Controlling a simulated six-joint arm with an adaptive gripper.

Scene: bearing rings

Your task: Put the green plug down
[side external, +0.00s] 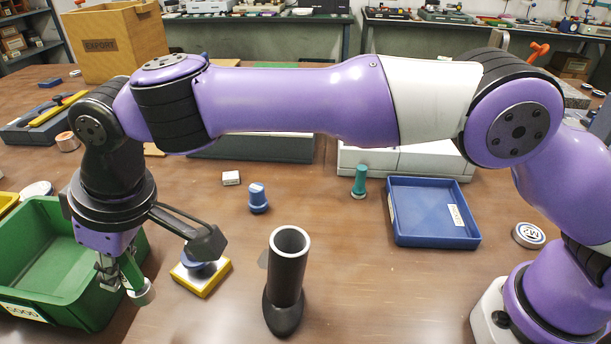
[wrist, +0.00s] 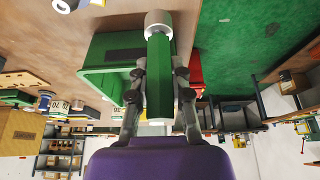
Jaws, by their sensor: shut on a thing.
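The green plug (side external: 131,273) has a long green body and a pale grey-white end. It hangs tilted in my gripper (side external: 118,275), pale end down to the right, in front of the right side of the green bin (side external: 127,292). In the wrist view the green plug (wrist: 159,80) lies between the two fingers of my gripper (wrist: 160,72), which are shut on it. The green bin (wrist: 103,50) also shows behind the fingers there. I cannot tell the plug's exact height over the table.
A yellow block with a blue-grey piece (side external: 201,276) sits right of the bin. An upright dark tube (side external: 287,270) stands at front centre. A blue plug (side external: 258,200), a teal plug (side external: 360,182) and a blue tray (side external: 430,235) are farther back. Table right of the tube is clear.

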